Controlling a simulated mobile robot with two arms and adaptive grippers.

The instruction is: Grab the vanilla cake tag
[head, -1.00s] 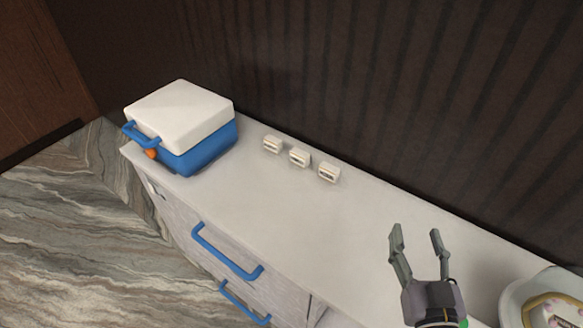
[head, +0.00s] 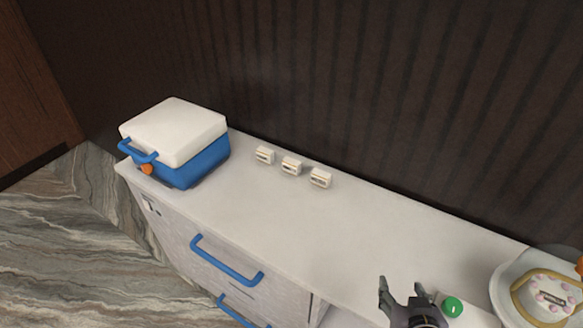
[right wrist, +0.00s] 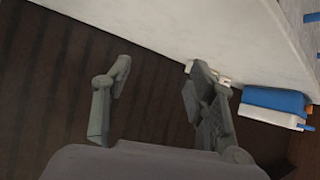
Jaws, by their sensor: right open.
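Three small cream tags stand in a row on the white counter in the head view: a left one (head: 264,155), a middle one (head: 291,166) and a right one (head: 320,178). Each has dark lettering too small to read, so I cannot tell which is the vanilla cake tag. My right gripper (head: 402,289) is open and empty, low in the head view, to the right of the tags and well apart from them. In the right wrist view its two fingers (right wrist: 160,75) are spread, and one partly hides the cream tags (right wrist: 223,79). My left gripper is not in view.
A blue cooler with a white lid (head: 172,135) stands at the counter's left end. A decorated cake (head: 545,290) on a white plate (head: 503,292) is at the right, beside a green round object (head: 452,306). The counter (head: 330,225) between is clear; a dark ribbed wall (head: 380,90) runs behind it.

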